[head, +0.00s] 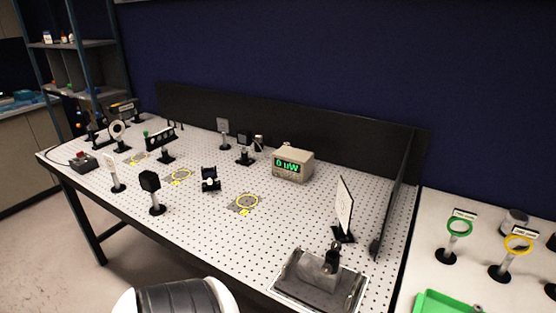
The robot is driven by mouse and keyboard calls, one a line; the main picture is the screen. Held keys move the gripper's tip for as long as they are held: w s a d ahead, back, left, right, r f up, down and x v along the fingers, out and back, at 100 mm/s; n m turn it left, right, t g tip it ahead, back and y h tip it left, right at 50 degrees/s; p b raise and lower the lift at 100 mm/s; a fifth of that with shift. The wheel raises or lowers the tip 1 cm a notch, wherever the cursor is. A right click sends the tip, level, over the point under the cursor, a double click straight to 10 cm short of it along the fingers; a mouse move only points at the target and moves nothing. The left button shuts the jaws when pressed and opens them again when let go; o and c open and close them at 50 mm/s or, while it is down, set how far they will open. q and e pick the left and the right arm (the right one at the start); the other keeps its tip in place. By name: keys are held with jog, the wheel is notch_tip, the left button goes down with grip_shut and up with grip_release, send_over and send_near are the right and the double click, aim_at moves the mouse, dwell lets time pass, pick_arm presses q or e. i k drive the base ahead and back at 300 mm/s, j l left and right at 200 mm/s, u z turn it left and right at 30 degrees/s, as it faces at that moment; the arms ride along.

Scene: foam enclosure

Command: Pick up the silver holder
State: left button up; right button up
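On the side table at the right stand a post holder with a green ring (459,228) and one with a yellow ring (518,243), each on a dark round base. A silver-grey round piece (515,221) stands behind them, partly hidden by a label card. A silver-grey metal block (318,270) with a dark clamp sits in a tray at the front of the perforated table. I cannot tell which of these is the silver holder. Neither of my grippers is in view.
The perforated table (285,218) carries several posted optics and a meter (292,164) reading "0 UW". A white screen (345,208) and dark panel (393,205) stand at its right. A green tray (445,302) lies at the side table's front. Much of the perforated table's middle is clear.

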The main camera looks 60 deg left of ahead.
aim_at(308, 266)
jog(key=l+u, duration=0.1)
jog(key=u, duration=1.45)
jog(key=k+j, duration=0.05)
